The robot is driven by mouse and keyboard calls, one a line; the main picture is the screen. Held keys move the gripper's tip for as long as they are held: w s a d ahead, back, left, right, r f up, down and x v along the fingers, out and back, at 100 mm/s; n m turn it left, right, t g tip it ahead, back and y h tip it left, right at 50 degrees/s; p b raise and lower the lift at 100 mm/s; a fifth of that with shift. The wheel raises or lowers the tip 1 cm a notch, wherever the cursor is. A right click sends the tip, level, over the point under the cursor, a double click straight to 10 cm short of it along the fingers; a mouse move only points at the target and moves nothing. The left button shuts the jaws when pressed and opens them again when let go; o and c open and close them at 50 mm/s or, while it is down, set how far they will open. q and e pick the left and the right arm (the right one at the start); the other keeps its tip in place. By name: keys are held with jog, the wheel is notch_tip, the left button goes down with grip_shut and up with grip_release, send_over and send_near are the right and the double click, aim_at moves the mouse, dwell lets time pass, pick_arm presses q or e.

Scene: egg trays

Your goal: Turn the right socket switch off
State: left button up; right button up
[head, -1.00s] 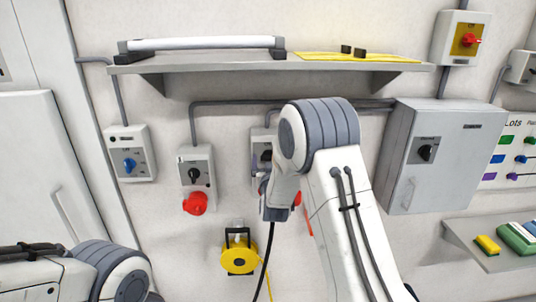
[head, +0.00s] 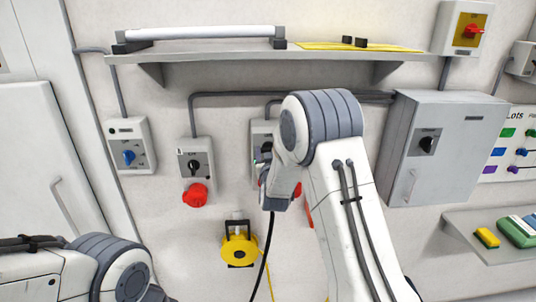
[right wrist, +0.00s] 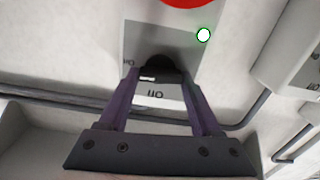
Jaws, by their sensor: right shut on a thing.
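The right socket switch box (head: 262,130) is on the wall, mostly hidden behind my right arm in the head view. In the right wrist view its grey plate (right wrist: 190,50) shows a black knob (right wrist: 158,66), a lit green lamp (right wrist: 203,35) and part of a red socket (right wrist: 185,2). My right gripper (right wrist: 159,76) has its purple fingers on either side of the knob and is shut on it. A small white mark shows on the knob's near edge; I cannot tell which label it points to. My left gripper is out of view; only its arm shows at bottom left.
The left socket box (head: 197,160) with a red socket (head: 196,195) is beside it. A shelf (head: 225,56) runs above. A grey cabinet (head: 445,150) is at right. A yellow reel (head: 238,249) hangs below, with a black cable crossing nearby.

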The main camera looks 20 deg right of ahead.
jog(key=n+b, duration=0.3)
jog(key=shift+a+f, duration=0.1)
jog(key=shift+f, duration=0.1)
jog(key=n+b, duration=0.3)
jog(key=n, duration=0.1)
jog(key=shift+a+n, duration=0.1)
jog(key=shift+n, duration=0.3)
jog(key=n+b, duration=0.1)
jog(key=n, duration=0.3)
jog(key=shift+n, duration=0.3)
jog(key=shift+n+b, duration=0.4)
jog(key=shift+n, duration=1.9)
jog(key=shift+a, duration=0.1)
jog(key=o, duration=1.4)
jog(key=shift+w, duration=0.1)
